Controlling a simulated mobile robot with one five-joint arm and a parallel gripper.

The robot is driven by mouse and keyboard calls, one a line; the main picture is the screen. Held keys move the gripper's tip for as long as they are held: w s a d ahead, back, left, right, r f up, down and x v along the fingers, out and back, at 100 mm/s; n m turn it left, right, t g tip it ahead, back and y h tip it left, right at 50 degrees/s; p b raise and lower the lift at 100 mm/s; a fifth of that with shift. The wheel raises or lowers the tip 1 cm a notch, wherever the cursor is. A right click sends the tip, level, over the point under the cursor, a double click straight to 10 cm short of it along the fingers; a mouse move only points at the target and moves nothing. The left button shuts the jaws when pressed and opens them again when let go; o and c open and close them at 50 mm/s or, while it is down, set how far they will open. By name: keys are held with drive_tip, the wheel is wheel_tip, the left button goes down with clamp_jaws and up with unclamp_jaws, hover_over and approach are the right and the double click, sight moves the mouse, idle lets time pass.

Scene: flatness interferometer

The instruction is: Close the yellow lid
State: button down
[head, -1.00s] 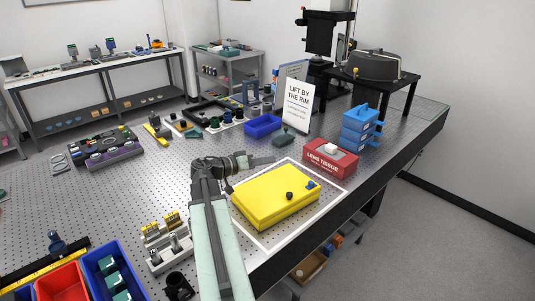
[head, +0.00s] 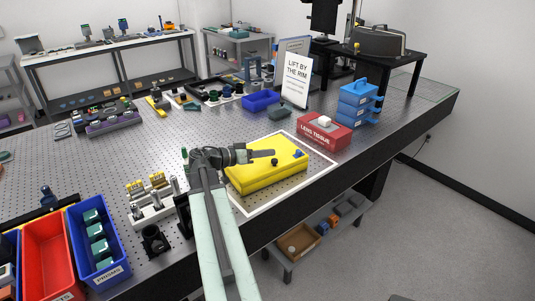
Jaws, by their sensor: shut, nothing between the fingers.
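The yellow lid (head: 262,178) tops a low yellow box within a white rectangular outline on the perforated table. It looks lowered and nearly flat, and I see no clear gap under it. A black knob (head: 274,162) and a blue knob (head: 298,154) are on its top. I cannot tell whether the fingers touch the lid. My arm hides part of the table left of the box.
A red lens tissue box (head: 322,138) and stacked blue boxes (head: 356,108) stand behind right. A sign (head: 296,80) stands behind. A mount with yellow tops (head: 152,200) and blue and red bins (head: 100,245) are at left. The table's front edge (head: 330,200) is close to the lid.

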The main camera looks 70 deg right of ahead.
drive_tip(key=shift+w+a, duration=0.1)
idle(0.3)
wheel_tip(320, 180, up, 6)
drive_tip(key=f+p, duration=0.1)
drive_tip(key=p, duration=0.5)
drive_tip(key=v, duration=1)
drive_tip(key=shift+s+a+f, duration=0.35)
drive_tip(key=shift+f, duration=0.05)
drive_tip(key=shift+s, duration=0.1)
